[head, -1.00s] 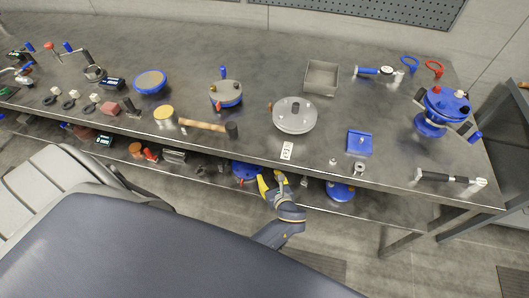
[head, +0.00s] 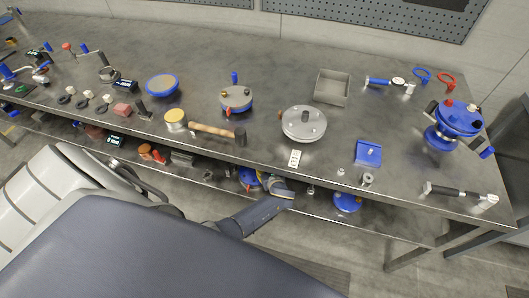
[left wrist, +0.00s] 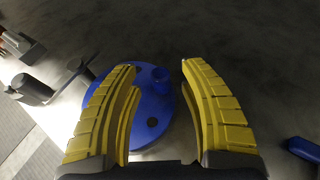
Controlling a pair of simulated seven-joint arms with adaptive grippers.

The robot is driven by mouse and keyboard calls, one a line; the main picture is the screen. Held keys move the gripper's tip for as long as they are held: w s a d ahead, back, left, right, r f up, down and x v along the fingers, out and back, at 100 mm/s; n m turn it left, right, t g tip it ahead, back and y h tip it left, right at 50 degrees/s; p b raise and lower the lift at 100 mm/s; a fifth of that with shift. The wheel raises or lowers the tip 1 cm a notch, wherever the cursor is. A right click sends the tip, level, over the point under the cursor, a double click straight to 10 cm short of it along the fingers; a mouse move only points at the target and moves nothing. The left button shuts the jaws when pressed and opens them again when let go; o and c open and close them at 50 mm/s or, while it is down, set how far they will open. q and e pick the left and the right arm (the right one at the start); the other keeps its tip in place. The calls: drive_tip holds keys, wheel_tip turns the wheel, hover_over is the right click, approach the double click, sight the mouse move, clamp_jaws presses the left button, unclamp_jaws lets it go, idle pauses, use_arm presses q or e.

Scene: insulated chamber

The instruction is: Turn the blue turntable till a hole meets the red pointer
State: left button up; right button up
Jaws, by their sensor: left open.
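The blue turntable (head: 247,176) sits on the lower shelf under the front edge of the table, partly hidden in the head view, with a small red pointer at its near side. In the left wrist view it is a blue disc (left wrist: 155,105) with a raised blue knob and a dark hole in its face. My left gripper (left wrist: 159,66) is open, its yellow fingers on either side of the disc's middle; I cannot tell whether they touch it. In the head view the gripper (head: 272,184) is at the shelf, its fingers mostly hidden. My right gripper is not in view.
The table edge (head: 320,182) overhangs the shelf. Another blue round part (head: 346,202) stands on the shelf to the right. Dark grey cylindrical parts (left wrist: 32,88) lie left of the disc. The tabletop holds a hammer (head: 218,131), a grey round lid (head: 303,123) and several fixtures.

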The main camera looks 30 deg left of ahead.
use_arm(q)
drive_tip(key=shift+x, duration=1)
clamp_jaws()
